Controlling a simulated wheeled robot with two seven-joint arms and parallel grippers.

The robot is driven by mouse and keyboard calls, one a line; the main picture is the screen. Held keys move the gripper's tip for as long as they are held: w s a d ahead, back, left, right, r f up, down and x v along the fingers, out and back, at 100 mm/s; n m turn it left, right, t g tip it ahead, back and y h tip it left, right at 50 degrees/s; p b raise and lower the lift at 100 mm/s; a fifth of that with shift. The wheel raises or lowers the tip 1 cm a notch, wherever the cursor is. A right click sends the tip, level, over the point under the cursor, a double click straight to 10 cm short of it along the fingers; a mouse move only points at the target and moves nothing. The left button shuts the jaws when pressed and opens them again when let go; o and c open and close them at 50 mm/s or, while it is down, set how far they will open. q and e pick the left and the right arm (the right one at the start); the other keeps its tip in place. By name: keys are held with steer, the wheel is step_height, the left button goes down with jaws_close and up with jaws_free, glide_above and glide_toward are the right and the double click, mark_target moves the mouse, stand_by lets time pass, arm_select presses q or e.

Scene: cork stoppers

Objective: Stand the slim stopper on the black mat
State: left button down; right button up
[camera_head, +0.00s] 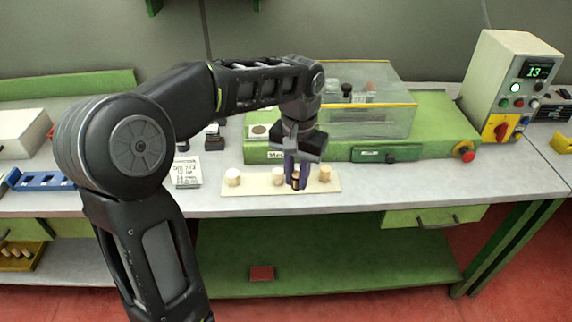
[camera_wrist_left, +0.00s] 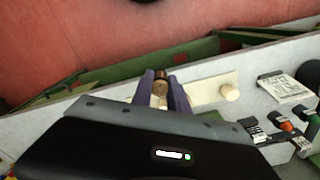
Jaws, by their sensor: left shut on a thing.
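My left gripper (camera_head: 297,180) is shut on a brown stopper with a dark band, which I take as the slim stopper (camera_head: 296,183). It is held upright over the front of the cream board (camera_head: 250,188); I cannot tell if it touches the board. In the left wrist view the stopper (camera_wrist_left: 160,88) shows between the purple fingers (camera_wrist_left: 162,98). Paler, wider stoppers stand on the board at the left (camera_head: 233,177), middle (camera_head: 279,176) and right (camera_head: 325,174). I cannot make out the black mat for certain. My right gripper is not in view.
Behind the board stands a green machine (camera_head: 430,130) with a clear cover (camera_head: 375,115). A printed card (camera_head: 185,172) lies left of the board. A control box (camera_head: 510,85) stands at the back right. The grey bench is clear right of the board.

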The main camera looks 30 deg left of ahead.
arm_select(q)
steer(key=w+d+f, duration=0.1)
steer(key=d+f, duration=0.4)
steer(key=f, duration=0.7)
steer(key=w+d+f+m, duration=0.1)
steer(key=d+f, duration=0.5)
steer(key=f, duration=0.6)
steer(key=shift+w+m, duration=0.2)
steer(key=shift+m, duration=0.1)
